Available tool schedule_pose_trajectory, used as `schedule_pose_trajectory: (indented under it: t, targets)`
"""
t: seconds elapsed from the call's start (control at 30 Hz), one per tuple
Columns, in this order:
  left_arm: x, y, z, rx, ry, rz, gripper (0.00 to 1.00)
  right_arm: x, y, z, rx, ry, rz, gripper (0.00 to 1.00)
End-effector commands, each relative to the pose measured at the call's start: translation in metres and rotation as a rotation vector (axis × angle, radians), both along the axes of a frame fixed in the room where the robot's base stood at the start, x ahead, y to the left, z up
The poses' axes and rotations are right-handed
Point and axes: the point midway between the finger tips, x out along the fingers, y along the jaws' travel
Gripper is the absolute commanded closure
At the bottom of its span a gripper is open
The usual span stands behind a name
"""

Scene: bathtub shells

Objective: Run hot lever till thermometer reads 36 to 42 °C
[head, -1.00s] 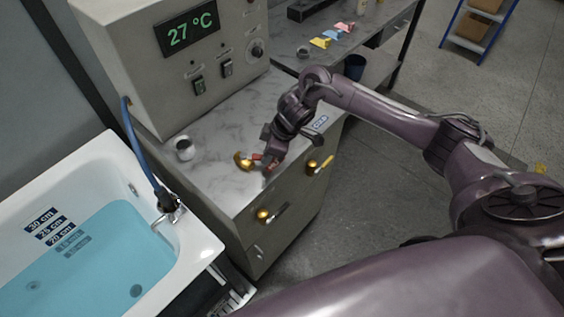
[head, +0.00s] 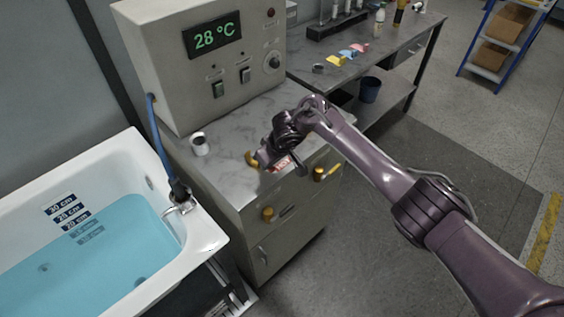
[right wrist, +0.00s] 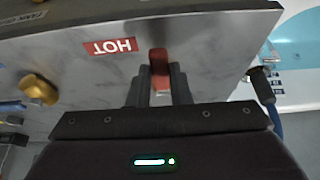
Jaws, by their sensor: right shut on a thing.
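The thermometer display (head: 212,37) on the grey panel reads 28 °C in green. In the right wrist view, my right gripper (right wrist: 160,85) is shut on the red hot lever (right wrist: 159,62), beside the red HOT label (right wrist: 112,47). In the head view, the right gripper (head: 268,160) is at the counter's front edge, and my wrist hides most of the lever. A brass fitting (head: 251,160) shows just left of it. My left gripper is not in view.
The white bathtub (head: 212,237) holds blue water, with a blue hose (head: 158,135) running to its spout. A side table (head: 385,55) stands behind.

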Motion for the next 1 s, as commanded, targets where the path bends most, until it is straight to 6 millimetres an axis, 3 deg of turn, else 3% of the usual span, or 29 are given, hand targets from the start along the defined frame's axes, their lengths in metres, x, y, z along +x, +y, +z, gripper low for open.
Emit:
schedule_pose_trajectory:
  t: [0.4, 0.43, 0.6, 0.87, 1.0]
  targets:
    - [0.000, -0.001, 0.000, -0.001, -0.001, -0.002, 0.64, 0.001, 0.004, 0.001, 0.006, -0.002, -0.010, 1.00]
    - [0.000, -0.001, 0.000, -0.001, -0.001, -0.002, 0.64, 0.001, 0.004, 0.001, 0.006, -0.002, -0.010, 0.80]
    - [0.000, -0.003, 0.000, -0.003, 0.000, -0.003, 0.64, 0.001, 0.003, 0.001, 0.004, -0.001, -0.008, 0.60]
    - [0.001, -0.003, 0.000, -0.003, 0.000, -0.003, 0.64, 0.000, 0.003, 0.001, 0.002, -0.001, -0.006, 0.60]
    - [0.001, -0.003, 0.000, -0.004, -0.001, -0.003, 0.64, -0.002, 0.000, 0.012, 0.005, -0.001, -0.006, 0.60]
